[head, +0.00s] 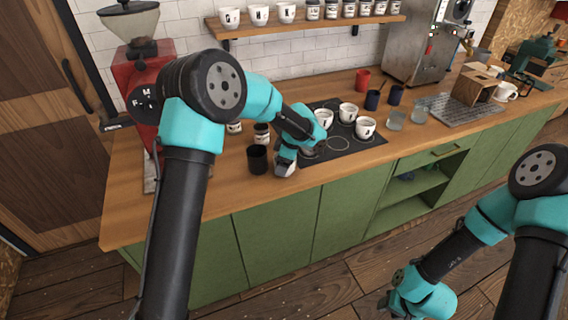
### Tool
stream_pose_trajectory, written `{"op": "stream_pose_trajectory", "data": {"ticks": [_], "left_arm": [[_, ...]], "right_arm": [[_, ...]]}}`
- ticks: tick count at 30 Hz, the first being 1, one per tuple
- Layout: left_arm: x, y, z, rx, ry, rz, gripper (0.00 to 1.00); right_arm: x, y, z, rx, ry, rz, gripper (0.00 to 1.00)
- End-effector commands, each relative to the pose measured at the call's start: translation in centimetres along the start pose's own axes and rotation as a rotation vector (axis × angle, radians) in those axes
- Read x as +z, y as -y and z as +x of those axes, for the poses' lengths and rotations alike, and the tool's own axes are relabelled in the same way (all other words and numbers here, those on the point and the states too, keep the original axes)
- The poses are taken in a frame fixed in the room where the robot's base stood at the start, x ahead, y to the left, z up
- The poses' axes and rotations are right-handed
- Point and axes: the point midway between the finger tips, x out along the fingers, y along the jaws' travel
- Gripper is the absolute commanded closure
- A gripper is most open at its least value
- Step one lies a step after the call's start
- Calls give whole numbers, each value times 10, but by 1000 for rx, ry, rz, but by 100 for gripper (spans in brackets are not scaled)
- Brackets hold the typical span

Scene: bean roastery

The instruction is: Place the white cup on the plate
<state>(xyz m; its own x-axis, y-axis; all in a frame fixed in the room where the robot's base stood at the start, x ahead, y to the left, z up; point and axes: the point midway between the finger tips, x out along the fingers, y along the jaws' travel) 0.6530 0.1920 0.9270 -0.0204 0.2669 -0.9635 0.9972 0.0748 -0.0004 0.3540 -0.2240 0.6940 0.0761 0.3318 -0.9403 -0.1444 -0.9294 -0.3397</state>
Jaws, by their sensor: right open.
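Several white cups with dark markings stand upright on a dark flat plate (368,145) on the wooden counter: one at the back left (323,117), one at the back (348,112) and one at the right (365,127). A bare ring mark shows at the plate's front. My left gripper (287,167) is low over the counter at the plate's left edge, beside a black cup (257,159). Its fingers are too small and partly hidden to tell whether they hold anything. My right gripper (414,300) is open, below the counter, over the floor and away from the cups.
Glass tumblers (396,120), dark cups and a red cup (362,79) stand right of and behind the plate. Small jars stand behind my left forearm. A red grinder (140,75) is at the left. A drip tray (458,109) lies at the right. A shelf (300,27) hangs above.

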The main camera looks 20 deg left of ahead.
Motion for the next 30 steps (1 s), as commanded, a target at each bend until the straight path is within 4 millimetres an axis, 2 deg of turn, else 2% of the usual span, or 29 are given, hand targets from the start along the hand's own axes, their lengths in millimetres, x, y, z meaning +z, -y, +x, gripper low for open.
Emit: {"op": "stream_pose_trajectory", "data": {"ticks": [12,20,30], "left_arm": [[-10,-1,-36,3,1,-1,51],[-3,37,-39,1,0,3,51],[12,116,-51,1,-1,4,51]], "right_arm": [[0,0,0,0,0,0,57],[0,0,0,0,0,0,57],[0,0,0,0,0,0,57]]}}
